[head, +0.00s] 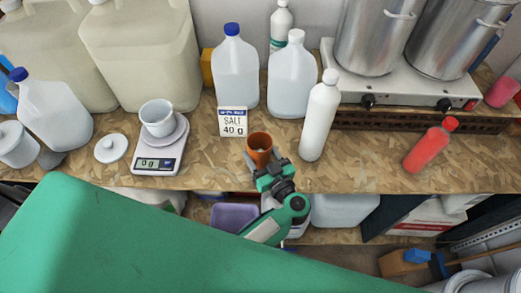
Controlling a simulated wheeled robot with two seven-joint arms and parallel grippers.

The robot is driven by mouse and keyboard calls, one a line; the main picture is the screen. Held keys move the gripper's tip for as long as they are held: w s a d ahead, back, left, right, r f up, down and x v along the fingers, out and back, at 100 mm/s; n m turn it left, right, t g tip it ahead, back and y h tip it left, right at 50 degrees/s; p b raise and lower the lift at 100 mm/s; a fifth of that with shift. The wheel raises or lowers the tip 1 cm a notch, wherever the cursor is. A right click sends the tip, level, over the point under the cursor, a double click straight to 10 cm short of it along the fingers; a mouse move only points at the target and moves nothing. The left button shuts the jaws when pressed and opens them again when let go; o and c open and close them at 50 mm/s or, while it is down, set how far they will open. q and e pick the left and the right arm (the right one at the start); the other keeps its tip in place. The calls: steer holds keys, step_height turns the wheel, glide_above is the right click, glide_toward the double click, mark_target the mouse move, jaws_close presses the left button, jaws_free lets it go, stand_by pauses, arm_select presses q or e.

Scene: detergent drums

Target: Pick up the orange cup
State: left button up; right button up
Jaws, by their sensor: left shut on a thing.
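The orange cup (259,143) is near the front edge of the wooden counter, just in front of the salt card. My left gripper (262,162) is shut on the orange cup from the front side. The fingers are small and partly hidden by the gripper body and the cup. I cannot tell whether the cup touches the counter or is slightly above it. My right gripper is not in view.
Clear jugs (236,72) stand behind. A red bottle (431,144) is at right.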

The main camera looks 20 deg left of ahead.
arm_select(q)
steer(key=s+r+p, duration=0.1)
steer(key=s+p, duration=0.1)
steer(key=s+d+r+p, duration=0.1)
steer(key=s+r+p, duration=0.1)
steer(key=s+p, duration=0.1)
steer(key=s+d+r+p, duration=0.1)
steer(key=s+r+p, duration=0.1)
steer(key=shift+s+d+r, duration=0.1)
steer(key=shift+s+r, duration=0.05)
steer(key=shift+s, duration=0.1)
steer(key=s, duration=0.1)
steer(key=s+d+r, duration=0.1)
steer(key=s, duration=0.1)
steer(key=s+p, duration=0.1)
steer(key=shift+s+d+r, duration=0.15)
steer(key=shift+s+r, duration=0.1)
steer(key=shift+r, duration=0.1)
steer(key=shift+s+d+r, duration=0.15)
steer(key=shift+s+r, duration=0.1)
steer(key=shift+s, duration=0.1)
